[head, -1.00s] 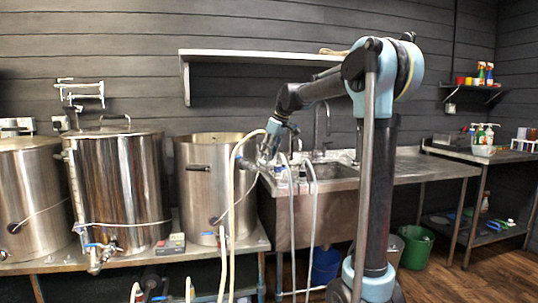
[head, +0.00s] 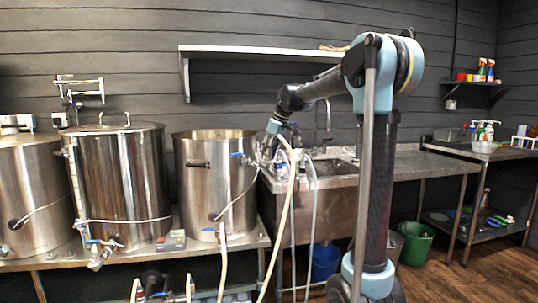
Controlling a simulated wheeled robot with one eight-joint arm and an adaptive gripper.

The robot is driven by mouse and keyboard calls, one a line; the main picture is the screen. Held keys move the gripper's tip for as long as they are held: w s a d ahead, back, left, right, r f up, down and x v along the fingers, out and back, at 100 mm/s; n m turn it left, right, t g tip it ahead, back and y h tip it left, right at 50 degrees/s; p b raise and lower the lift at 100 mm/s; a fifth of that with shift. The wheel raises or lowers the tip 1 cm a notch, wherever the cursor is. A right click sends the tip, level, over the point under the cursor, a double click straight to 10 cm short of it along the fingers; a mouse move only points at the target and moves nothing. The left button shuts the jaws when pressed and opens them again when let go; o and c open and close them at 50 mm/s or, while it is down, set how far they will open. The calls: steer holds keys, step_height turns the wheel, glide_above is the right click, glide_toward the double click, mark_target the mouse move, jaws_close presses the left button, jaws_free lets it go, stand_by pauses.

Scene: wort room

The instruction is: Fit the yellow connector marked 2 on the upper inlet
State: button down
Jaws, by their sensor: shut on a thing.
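My gripper (head: 266,153) points down just right of the right-hand open steel kettle (head: 206,187), near its rim. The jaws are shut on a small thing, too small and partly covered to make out. A cream hose (head: 288,215) hangs by the gripper, passes in front of the sink and runs down to the floor. No yellow connector or number 2 can be read at this size. A blue-handled fitting (head: 237,154) sits high on the kettle's right side, close to the gripper; I cannot tell whether it is the upper inlet.
A steel sink bench (head: 400,172) with a tap stands right of the kettle, with pale hoses at its left edge. A lidded kettle (head: 122,185) stands to the left. A pump (head: 155,284) with hoses is low in front.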

steer(key=c, duration=1.1)
jaws_free()
steer(key=v, duration=1.2)
steer(key=s+d+f+m+h, duration=0.1)
steer(key=s+d+f+m, duration=0.2)
steer(key=s+d+f, duration=0.5)
steer(key=s+d+f+m+h, duration=0.15)
steer(key=s+d+f, duration=0.35)
steer(key=s, duration=0.5)
steer(key=s+d+f+m, duration=0.2)
steer(key=s+f, duration=0.4)
steer(key=f, duration=0.2)
steer(key=s+d+f+m+h, duration=0.1)
steer(key=s+d+f+m, duration=0.1)
steer(key=s+f, duration=0.5)
steer(key=s+d+f+m, duration=0.3)
steer(key=s+f, duration=0.4)
steer(key=f, duration=0.3)
steer(key=shift+s+d+f, duration=0.15)
steer(key=shift+s, duration=0.05)
